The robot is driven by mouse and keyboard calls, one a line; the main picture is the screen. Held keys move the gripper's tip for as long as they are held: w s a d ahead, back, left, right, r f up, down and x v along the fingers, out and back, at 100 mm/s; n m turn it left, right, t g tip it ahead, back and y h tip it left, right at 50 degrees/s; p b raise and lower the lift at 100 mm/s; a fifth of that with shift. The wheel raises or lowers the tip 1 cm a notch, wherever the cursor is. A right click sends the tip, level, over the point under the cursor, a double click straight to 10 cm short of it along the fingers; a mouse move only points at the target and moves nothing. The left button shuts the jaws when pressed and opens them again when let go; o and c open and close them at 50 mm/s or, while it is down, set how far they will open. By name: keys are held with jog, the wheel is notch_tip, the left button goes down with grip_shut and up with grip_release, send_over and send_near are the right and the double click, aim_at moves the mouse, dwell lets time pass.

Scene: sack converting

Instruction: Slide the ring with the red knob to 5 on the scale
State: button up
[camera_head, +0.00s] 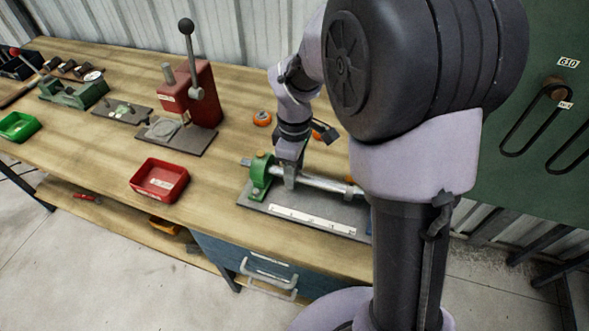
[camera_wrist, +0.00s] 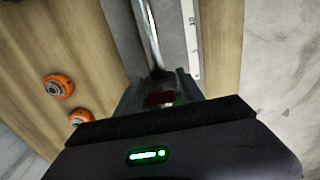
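The fixture has a bright metal rod (camera_head: 328,185) held at its left end by a green bracket (camera_head: 259,178). The rod also shows in the wrist view (camera_wrist: 149,35). The white scale strip (camera_head: 312,219) lies on the grey base in front of the rod. A "10" shows on the scale in the wrist view (camera_wrist: 192,45). My gripper (camera_head: 289,180) points down at the rod, close to the green bracket. In the wrist view a dark red knob (camera_wrist: 161,98) sits between my fingers (camera_wrist: 161,88). Whether they press on it is unclear. The ring is hidden.
A red tray (camera_head: 160,181) stands left of the fixture, and a red lever press (camera_head: 190,95) behind it. Two orange round pieces (camera_wrist: 58,86) lie behind the rod. My arm covers the fixture's right end. Bare wood lies between tray and fixture.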

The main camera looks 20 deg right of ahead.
aim_at(302, 176)
grip_shut()
jog(key=shift+s+d+r+p, duration=0.1)
jog(key=shift+s+d+p, duration=0.5)
jog(key=shift+d, duration=0.25)
jog(key=o, duration=0.5)
grip_release()
notch_tip(302, 176, up, 17)
jog(key=p, duration=0.7)
jog(key=shift+r, duration=0.15)
jog(key=shift+a, duration=0.1)
